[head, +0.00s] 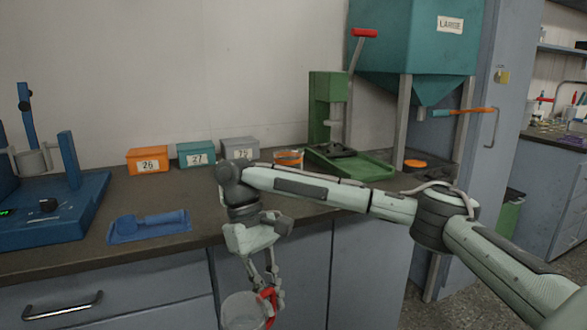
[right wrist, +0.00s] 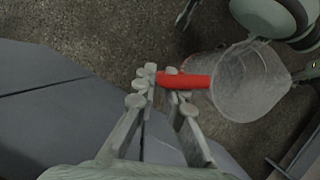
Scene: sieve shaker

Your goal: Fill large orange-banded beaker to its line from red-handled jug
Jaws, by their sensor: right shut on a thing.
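A clear jug (head: 240,312) with a red handle (head: 267,306) hangs in front of the counter, low in the head view and cut by its bottom edge. My right gripper (head: 261,288) is shut on the handle. In the right wrist view the fingers (right wrist: 166,82) close around the red handle (right wrist: 192,81), and the clear jug (right wrist: 250,82) is beyond it. I cannot tell how full the jug is. An orange-banded beaker (head: 289,155) stands on the counter behind my right forearm, which hides its lower part. Its fill line is not discernible. My left gripper is not seen.
Numbered boxes in orange (head: 147,160), teal (head: 196,153) and grey (head: 239,147) line the wall. A green press (head: 330,120) stands right of the beaker. A blue scoop tray (head: 150,226) and blue shaker (head: 45,215) are left. A teal hopper (head: 415,40) stands right.

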